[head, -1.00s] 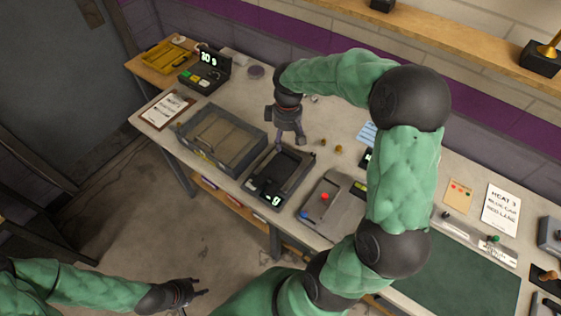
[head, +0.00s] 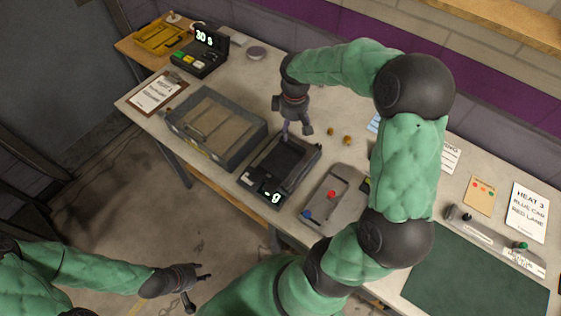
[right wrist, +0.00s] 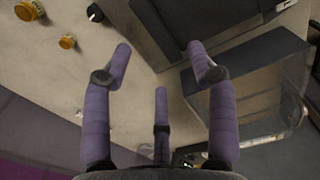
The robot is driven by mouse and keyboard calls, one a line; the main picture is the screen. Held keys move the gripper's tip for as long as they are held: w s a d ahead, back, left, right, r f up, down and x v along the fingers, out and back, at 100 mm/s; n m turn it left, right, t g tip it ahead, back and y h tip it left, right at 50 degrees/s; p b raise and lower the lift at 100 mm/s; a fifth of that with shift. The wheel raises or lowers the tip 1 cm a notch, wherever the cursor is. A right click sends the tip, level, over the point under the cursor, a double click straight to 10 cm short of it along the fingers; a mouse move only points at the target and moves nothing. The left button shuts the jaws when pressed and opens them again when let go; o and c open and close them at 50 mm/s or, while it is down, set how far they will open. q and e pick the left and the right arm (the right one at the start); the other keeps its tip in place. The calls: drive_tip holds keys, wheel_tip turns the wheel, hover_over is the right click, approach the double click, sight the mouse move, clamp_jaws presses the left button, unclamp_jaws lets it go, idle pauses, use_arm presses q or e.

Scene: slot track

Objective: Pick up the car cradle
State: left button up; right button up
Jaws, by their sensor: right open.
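No part in view is clearly marked as the car cradle, and I cannot tell for sure which it is. A dark scale (head: 262,185) with a lit display stands at the front of the bench, with a dark top. My right gripper (head: 295,129) hangs above the rear of the scale, fingers pointing down. In the right wrist view my right gripper (right wrist: 160,70) shows its purple fingers spread, with nothing between them. My left gripper (head: 200,284) is away from the bench at lower left, its fingers apart and empty.
A grey case with a clear top (head: 180,128) stands left of the scale. A grey box (head: 320,214) with red and blue knobs stands to its right. A timer (head: 198,58) and clipboard (head: 158,92) are at far left.

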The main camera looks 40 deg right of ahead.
sight(293, 142)
drive_tip(key=shift+w+d+f+b, duration=0.15)
drive_tip(key=shift+f+b, duration=0.3)
drive_tip(key=shift+f, duration=1.35)
drive_tip(key=shift+s+d+f+b, duration=0.1)
drive_tip(key=shift+f+b, duration=0.35)
drive_tip(key=shift+f, duration=1.35)
